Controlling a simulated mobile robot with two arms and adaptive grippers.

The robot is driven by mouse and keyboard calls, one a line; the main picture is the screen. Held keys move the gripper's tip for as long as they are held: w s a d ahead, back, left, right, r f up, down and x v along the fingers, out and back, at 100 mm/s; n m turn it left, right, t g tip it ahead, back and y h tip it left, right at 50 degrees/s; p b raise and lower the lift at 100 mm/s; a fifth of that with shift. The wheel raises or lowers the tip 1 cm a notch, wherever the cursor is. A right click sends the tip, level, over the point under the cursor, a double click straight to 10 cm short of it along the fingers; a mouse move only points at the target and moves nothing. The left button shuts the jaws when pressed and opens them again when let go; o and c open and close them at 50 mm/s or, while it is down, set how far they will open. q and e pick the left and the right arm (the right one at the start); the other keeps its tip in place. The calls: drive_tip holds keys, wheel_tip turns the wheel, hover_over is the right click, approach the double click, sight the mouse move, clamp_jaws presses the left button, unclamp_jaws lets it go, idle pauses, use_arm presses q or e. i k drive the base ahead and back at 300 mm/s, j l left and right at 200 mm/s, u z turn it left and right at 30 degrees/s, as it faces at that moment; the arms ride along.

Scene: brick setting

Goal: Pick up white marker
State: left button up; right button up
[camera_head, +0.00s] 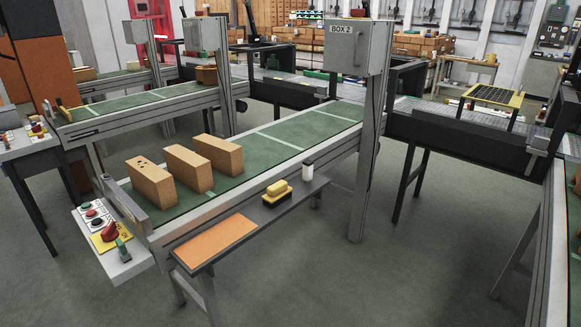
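A small white upright cylinder with a dark base, which looks like the white marker (308,171), stands at the far right end of a narrow dark side shelf (288,213). It is too small to make out details. The shelf runs along the front of the nearest conveyor. Neither of my grippers is in the head view.
A yellow and black object (277,191) sits left of the white cylinder, and an orange mat (215,241) covers the shelf's left end. Several bricks (184,167) stand on the green conveyor (290,140). A post (367,170) rises behind the shelf's right. The floor (400,275) in front is clear.

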sight(307, 165)
drive_tip(key=i+l+u, duration=0.1)
drive_tip(key=i, duration=0.45)
drive_tip(key=i+l, duration=0.1)
drive_tip(key=i, duration=0.4)
drive_tip(key=u, duration=0.05)
